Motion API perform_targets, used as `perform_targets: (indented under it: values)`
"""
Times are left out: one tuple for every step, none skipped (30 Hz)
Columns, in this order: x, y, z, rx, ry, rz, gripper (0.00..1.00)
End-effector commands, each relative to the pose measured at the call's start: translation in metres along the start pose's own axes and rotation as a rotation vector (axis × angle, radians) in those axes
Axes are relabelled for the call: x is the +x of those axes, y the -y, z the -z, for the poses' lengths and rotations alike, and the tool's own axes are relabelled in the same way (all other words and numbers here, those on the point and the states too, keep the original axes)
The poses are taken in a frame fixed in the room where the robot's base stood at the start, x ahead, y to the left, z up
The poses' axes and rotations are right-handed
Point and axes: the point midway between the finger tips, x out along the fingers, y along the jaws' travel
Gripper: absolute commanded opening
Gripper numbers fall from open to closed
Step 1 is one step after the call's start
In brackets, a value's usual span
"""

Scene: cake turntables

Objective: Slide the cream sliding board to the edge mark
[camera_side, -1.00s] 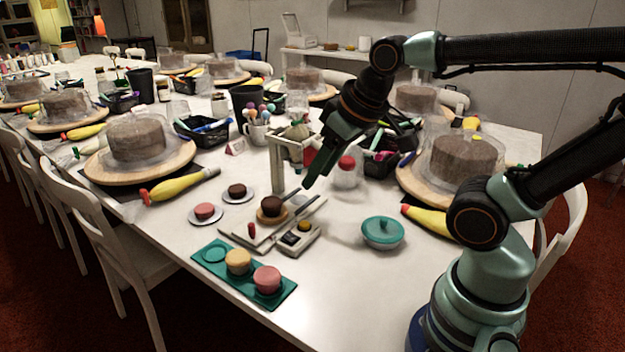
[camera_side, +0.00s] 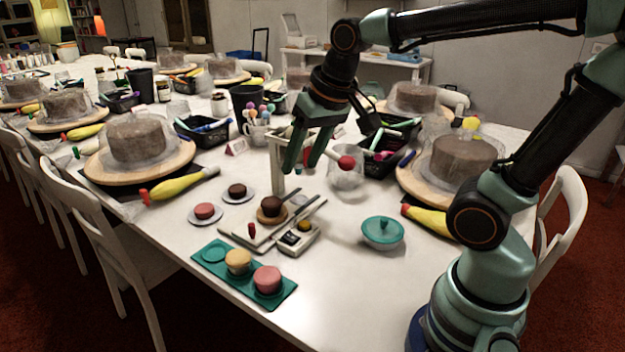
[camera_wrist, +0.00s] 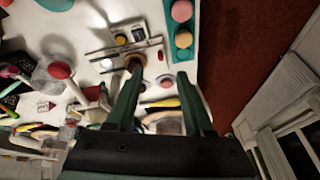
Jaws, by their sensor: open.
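A pale, cream-coloured board (camera_side: 243,233) lies between two thin dark rails on the white table. A small chocolate cake (camera_side: 272,206) on a round tan base sits at the far part of this track, and a small red piece (camera_side: 251,230) stands near its front end. I cannot tell an edge mark apart. My gripper (camera_side: 302,168) is open and empty, in the air above and behind the cake, not touching it. In the wrist view, my open fingers (camera_wrist: 158,82) reach toward the track, and the cake (camera_wrist: 136,65) shows just beyond the left finger.
A small device (camera_side: 299,239) sits right of the track. A teal tray (camera_side: 214,266) with two cakes lies in front, and a teal lidded bowl (camera_side: 383,232) is to the right. A white stand (camera_side: 278,168) and red-topped jar (camera_side: 347,170) are close to my gripper.

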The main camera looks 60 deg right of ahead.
Motion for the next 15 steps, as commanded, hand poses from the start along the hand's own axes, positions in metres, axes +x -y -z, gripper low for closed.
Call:
perform_targets:
  values:
    - [0.006,0.002,0.01,0.071,0.03,-0.011,0.53]
    - [0.009,0.004,0.016,0.118,0.043,-0.017,0.53]
    - [0.013,0.006,0.023,0.18,0.059,-0.026,0.53]
    - [0.017,0.007,0.029,0.225,0.072,-0.033,0.53]
    - [0.021,0.009,0.034,0.272,0.085,-0.041,0.53]
    - [0.027,0.01,0.041,0.334,0.101,-0.053,0.53]
    - [0.032,0.012,0.046,0.379,0.112,-0.062,0.53]
    - [0.037,0.013,0.051,0.426,0.123,-0.072,0.53]
    - [0.044,0.014,0.058,0.487,0.139,-0.086,0.53]
    - [0.05,0.015,0.062,0.533,0.149,-0.098,0.53]
    - [0.056,0.016,0.067,0.579,0.159,-0.109,0.53]
    - [0.065,0.017,0.072,0.64,0.172,-0.126,0.53]
    - [0.072,0.018,0.076,0.686,0.181,-0.139,0.53]
    - [0.079,0.019,0.08,0.731,0.191,-0.153,0.53]
    - [0.089,0.02,0.085,0.792,0.201,-0.172,0.53]
